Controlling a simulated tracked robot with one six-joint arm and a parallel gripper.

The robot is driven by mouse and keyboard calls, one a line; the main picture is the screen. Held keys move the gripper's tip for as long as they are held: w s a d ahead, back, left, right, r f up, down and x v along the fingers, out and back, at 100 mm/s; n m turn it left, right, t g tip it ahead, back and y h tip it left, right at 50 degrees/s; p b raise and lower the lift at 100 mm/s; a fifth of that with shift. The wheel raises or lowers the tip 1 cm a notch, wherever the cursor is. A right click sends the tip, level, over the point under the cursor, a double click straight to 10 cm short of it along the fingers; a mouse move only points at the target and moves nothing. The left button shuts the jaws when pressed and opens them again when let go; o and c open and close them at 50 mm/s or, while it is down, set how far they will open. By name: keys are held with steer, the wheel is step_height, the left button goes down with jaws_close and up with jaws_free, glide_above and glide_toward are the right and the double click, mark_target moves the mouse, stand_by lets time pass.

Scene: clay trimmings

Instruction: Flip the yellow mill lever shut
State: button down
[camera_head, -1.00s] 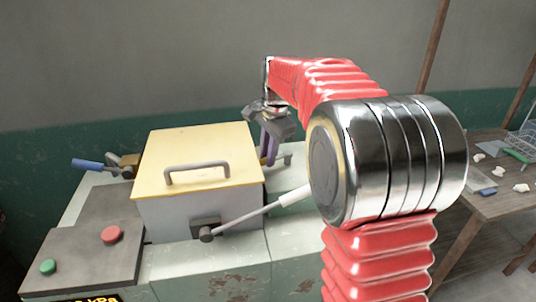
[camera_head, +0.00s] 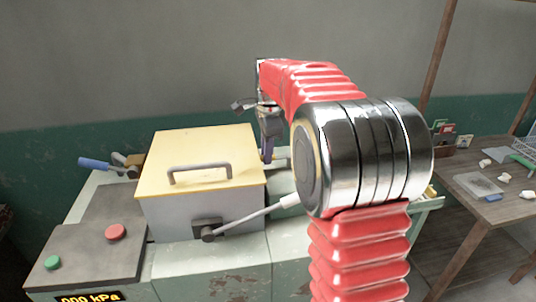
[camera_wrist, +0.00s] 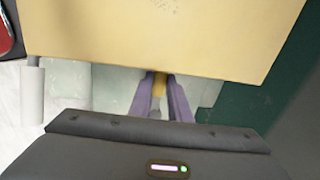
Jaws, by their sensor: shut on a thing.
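The mill is a grey box with a yellow lid (camera_head: 200,160) on a pale green machine body; the lid also fills the top of the wrist view (camera_wrist: 160,35). My gripper (camera_head: 267,150) is pointed down behind the right side of the lid. In the wrist view its two purple fingers (camera_wrist: 160,88) are closed around a yellow grip (camera_wrist: 158,84) with a grey shaft, which I take for the yellow mill lever. The grip lies close to the lid's edge. In the head view the lever is mostly hidden by the gripper and lid.
A white-handled lever (camera_head: 255,215) sticks out at the mill's front, and a blue-handled lever (camera_head: 97,164) at the back left. Red (camera_head: 116,232) and green (camera_head: 53,262) buttons are at front left. A cluttered wooden table (camera_head: 480,205) stands at right.

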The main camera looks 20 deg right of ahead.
steer(key=shift+w+m, duration=0.3)
steer(key=shift+m, duration=0.1)
steer(key=c, duration=1.6)
jaws_free()
steer(key=shift+c, duration=0.2)
steer(key=shift+r, duration=0.1)
step_height(320, 180, up, 13)
steer(key=s, duration=0.2)
steer(key=shift+s+a+r, duration=0.15)
steer(key=shift+s+a, duration=0.2)
